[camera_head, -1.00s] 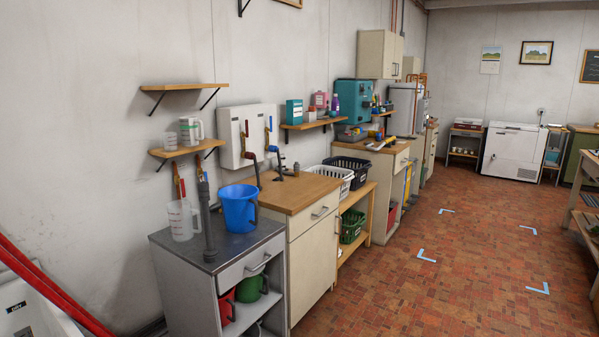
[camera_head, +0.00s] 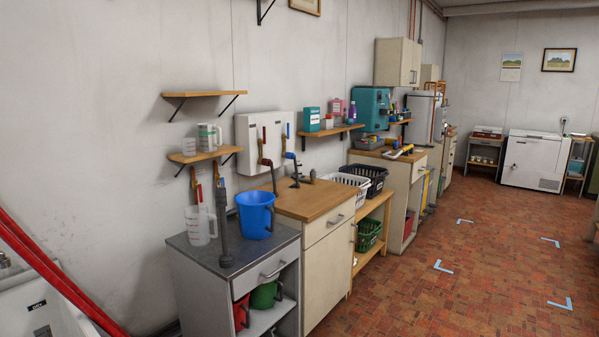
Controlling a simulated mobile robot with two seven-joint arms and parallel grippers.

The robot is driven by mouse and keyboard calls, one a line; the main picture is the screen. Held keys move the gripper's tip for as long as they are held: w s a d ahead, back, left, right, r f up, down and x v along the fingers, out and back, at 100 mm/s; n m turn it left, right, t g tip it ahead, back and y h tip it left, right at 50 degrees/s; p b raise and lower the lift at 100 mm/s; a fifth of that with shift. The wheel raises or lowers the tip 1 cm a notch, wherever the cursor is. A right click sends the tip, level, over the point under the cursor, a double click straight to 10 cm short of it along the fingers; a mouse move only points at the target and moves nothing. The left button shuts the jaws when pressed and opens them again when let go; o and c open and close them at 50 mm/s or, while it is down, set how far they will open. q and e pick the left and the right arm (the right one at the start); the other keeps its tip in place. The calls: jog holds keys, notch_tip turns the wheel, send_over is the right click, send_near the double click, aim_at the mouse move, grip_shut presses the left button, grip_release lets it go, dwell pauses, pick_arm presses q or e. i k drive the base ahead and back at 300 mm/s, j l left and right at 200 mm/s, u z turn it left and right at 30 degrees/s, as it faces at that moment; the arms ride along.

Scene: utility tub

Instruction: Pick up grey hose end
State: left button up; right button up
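A grey upright tube (camera_head: 223,228) stands on the dark top of the grey cabinet (camera_head: 203,252), between a clear measuring jug (camera_head: 200,226) and a blue bucket (camera_head: 256,213). Its upper end reaches near the taps under the lower shelf. I cannot tell whether this is the grey hose end or a fixed pipe. A dark fitting (camera_head: 295,178) with a bent pipe stands on the wooden worktop to its right. Neither of my grippers is in view.
A white tub (camera_head: 45,312) and slanting red tubes (camera_head: 62,275) are at the lower left. Wooden shelves (camera_head: 205,94) stick out from the wall above the cabinet. The tiled floor (camera_head: 440,290) to the right is open, with blue corner marks.

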aim_at(313, 173)
jog(key=i+l+z, duration=0.3)
jog(key=i, duration=0.3)
jog(key=i+l+z, duration=0.25)
jog(key=i, duration=0.4)
jog(key=i+z, duration=0.3)
jog(key=i, duration=0.35)
jog(key=i+j+z, duration=0.2)
jog(key=i, duration=1.4)
jog(key=i+u, duration=0.3)
jog(key=i, duration=0.15)
jog(key=i+l+u, duration=0.15)
jog(key=i+u, duration=0.2)
jog(key=i+l+u, duration=0.3)
jog(key=i, duration=0.15)
